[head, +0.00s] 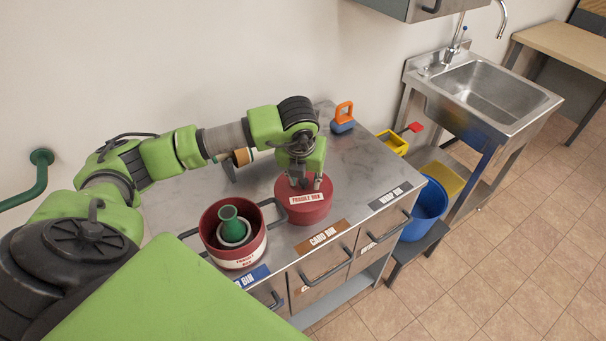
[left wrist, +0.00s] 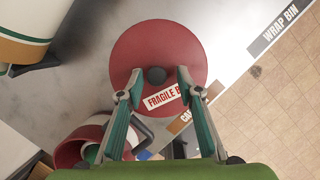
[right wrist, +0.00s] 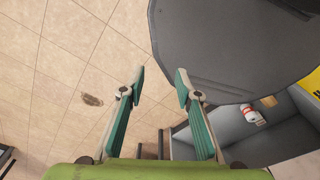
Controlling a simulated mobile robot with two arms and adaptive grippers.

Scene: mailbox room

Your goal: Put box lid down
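The round red lid (head: 290,211) with a "FRAGILE BOX" label lies on the metal counter, right of the open round red box (head: 212,222). A green vase (head: 231,226) stands inside the box. The box is partly hidden behind a finger in the left wrist view (left wrist: 68,152). My right gripper (right wrist: 160,77) is open and empty, away from the counter.
The counter (head: 362,165) has labelled drawers with handles along its front. An orange-handled tool (head: 344,112) stands at the back. A blue bucket (head: 428,205) and a sink (head: 490,88) are to the right. The counter right of the lid is clear.

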